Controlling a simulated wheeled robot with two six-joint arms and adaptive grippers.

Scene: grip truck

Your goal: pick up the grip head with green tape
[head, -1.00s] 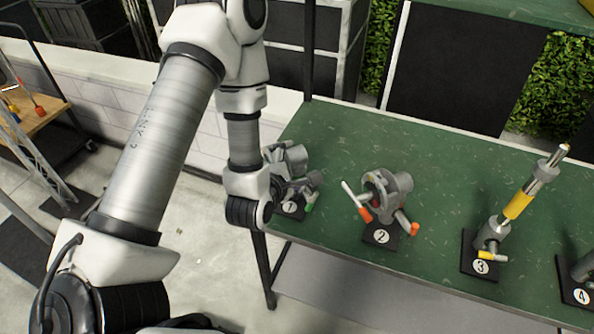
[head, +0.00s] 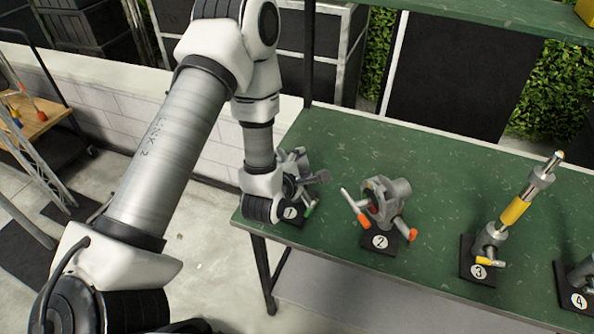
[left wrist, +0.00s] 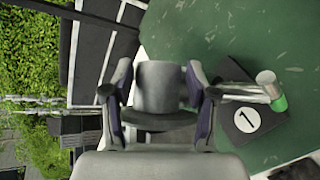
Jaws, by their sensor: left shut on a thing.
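The grip head with green tape (head: 311,209) is at the left end of the green table, beside the black plate marked 1 (head: 290,213). My left gripper and wrist partly hide it in the head view. In the left wrist view its grey round body (left wrist: 160,88) sits between the two fingers of my left gripper (left wrist: 158,105), which is shut on it. Its handle with the green tape (left wrist: 279,103) sticks out to the right above the plate. I cannot tell whether it is clear of the plate. My right gripper is not in view.
A grip head with orange tape (head: 389,198) stands on plate 2, to the right. A yellow-taped grip head with an upright rod (head: 515,208) stands on plate 3. Part of another is on plate 4 (head: 578,299). The table (head: 440,165) is bare behind them.

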